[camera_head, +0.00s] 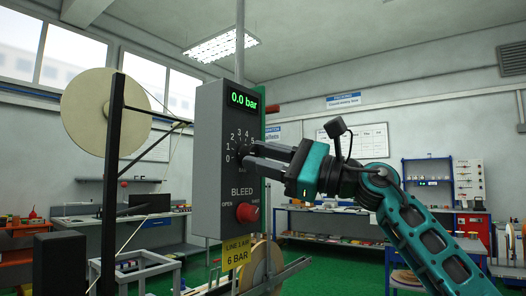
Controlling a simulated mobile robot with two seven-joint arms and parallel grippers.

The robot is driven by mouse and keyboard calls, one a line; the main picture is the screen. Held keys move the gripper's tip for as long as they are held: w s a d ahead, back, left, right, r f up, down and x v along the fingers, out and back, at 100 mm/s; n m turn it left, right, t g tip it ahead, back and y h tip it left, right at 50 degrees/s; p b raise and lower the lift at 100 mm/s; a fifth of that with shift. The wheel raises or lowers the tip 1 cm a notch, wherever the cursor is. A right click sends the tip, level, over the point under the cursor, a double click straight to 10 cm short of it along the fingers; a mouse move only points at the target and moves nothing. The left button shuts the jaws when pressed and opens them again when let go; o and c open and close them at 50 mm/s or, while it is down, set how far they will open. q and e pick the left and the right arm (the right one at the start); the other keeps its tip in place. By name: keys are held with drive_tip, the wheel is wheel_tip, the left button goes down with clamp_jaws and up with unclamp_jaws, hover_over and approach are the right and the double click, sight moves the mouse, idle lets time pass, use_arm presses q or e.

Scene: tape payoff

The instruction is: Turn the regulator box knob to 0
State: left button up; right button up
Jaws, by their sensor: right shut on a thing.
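The grey regulator box (210,173) hangs upright in the middle of the head view. Its green display (244,101) reads 0.0 bar. Below it is a dial scale (235,141) with printed numbers from 0 to 5 in view. The dark regulator knob (243,153) at the dial's centre is mostly hidden by my right gripper (252,156), which comes in from the right and is shut on it. The knob's pointer cannot be made out. A red bleed knob (247,213) sits lower on the box, between OPEN and another label. My left gripper is not in view.
A yellow tag (237,251) reading LINE 1 AIR 6 BAR hangs below the box. A large pale tape reel (104,115) on a dark post stands at the left. Workbenches line the walls behind.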

drive_tip(key=shift+r+n+g+p, duration=0.1)
drive_tip(key=shift+n+g+p, duration=0.55)
drive_tip(key=shift+n, duration=1.15)
drive_tip(key=o, duration=1.1)
drive_tip(key=b+v, duration=0.1)
drive_tip(key=v, duration=0.5)
drive_tip(key=b+v, duration=0.1)
drive_tip(key=v, duration=0.6)
drive_tip(key=shift+r, duration=0.25)
